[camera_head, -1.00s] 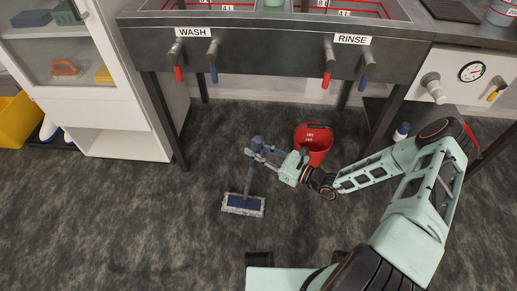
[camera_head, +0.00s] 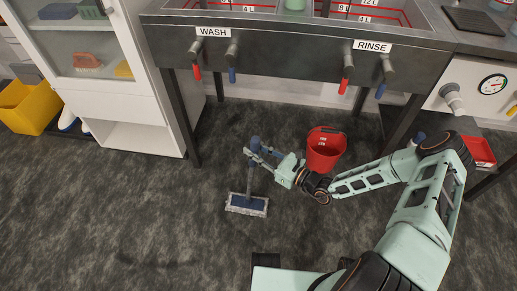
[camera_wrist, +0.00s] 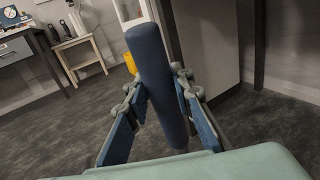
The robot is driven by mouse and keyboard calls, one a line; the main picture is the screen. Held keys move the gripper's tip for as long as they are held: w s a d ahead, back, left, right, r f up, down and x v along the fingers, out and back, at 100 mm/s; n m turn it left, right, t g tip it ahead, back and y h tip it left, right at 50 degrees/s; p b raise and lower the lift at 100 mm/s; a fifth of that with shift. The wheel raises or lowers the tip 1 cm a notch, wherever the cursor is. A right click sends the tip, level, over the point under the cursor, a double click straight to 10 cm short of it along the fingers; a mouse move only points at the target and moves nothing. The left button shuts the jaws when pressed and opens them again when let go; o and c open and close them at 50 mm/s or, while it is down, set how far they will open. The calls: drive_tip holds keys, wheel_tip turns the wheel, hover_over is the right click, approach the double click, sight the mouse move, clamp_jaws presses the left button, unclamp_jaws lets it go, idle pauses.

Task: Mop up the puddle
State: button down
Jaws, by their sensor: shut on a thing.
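The mop has a dark blue handle and a flat blue head with a pale grey pad (camera_head: 246,204). It stands nearly upright, with its head at the floor; whether it presses on the floor I cannot tell. My gripper (camera_head: 258,157) is shut on the upper part of the handle. In the wrist view the thick blue handle (camera_wrist: 153,70) runs between the two blue-padded fingers of my gripper (camera_wrist: 160,100). I cannot make out the puddle clearly on the mottled dark grey floor (camera_head: 100,220).
A red bucket (camera_head: 325,150) stands just right of my gripper, under the sink bench (camera_head: 300,60). A white cabinet (camera_head: 125,105) and a yellow bin (camera_head: 28,107) stand at the left. The front left floor looks free.

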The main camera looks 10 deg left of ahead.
drive_tip(key=a+p, duration=0.1)
drive_tip(key=a, duration=0.5)
idle(0.7)
drive_tip(key=shift+w, duration=0.1)
wheel_tip(320, 180, up, 6)
drive_tip(key=p, duration=0.5)
drive_tip(key=shift+p, duration=0.3)
drive_tip(key=shift+r, duration=0.1)
